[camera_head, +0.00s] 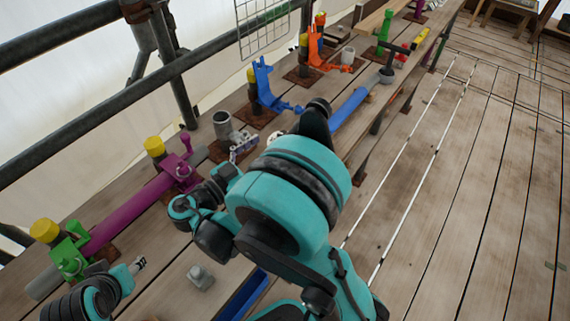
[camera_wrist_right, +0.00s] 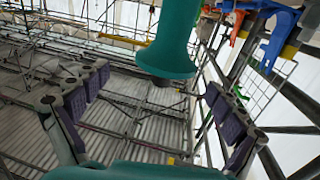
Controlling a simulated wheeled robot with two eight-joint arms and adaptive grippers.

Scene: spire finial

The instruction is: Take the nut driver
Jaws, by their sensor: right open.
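I cannot pick out the nut driver with certainty. My right gripper (camera_head: 243,148) is partly hidden behind my teal arm, near a grey cup. In the right wrist view its purple-padded fingers (camera_wrist_right: 158,108) are spread wide, with nothing held between them. My left gripper (camera_head: 138,265) shows only small at the lower left; its opening is unclear.
A grey open cup (camera_head: 222,124), a purple tube (camera_head: 130,212), a blue bracket (camera_head: 264,84) and an orange bracket (camera_head: 316,48) line the planks. A blue bar (camera_head: 352,108) lies along the edge. Scaffold rails run behind. The right-hand planks are mostly clear.

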